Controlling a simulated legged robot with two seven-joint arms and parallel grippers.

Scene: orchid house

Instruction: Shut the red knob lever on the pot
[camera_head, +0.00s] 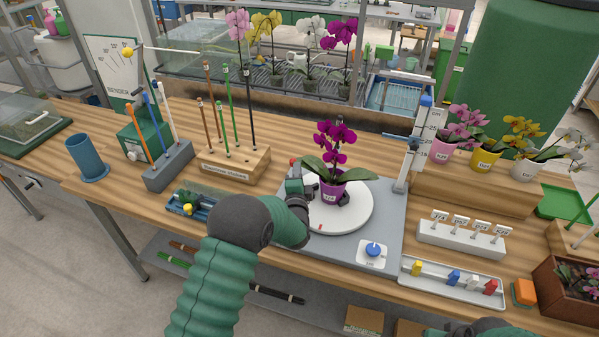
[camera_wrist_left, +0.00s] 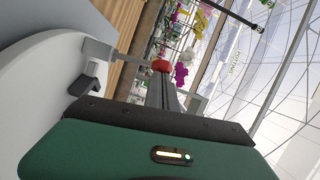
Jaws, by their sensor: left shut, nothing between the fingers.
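The purple pot (camera_head: 331,194) holds a magenta orchid and stands on a white round turntable (camera_head: 358,212). My left gripper (camera_head: 295,186) is close to the pot's left side, low over the turntable. In the left wrist view, the shut fingers (camera_wrist_left: 161,92) point at a red knob (camera_wrist_left: 162,66), which shows just past their tips. I cannot tell whether they touch it. A grey bar (camera_wrist_left: 101,52) runs from the left toward the knob, near a dark clamp part (camera_wrist_left: 86,80). The fingers hold nothing.
A grey board carries the turntable, with a blue dial (camera_head: 373,249) in front. A labelled white block (camera_head: 462,238) and a tray of coloured clips (camera_head: 410,268) lie to the right.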

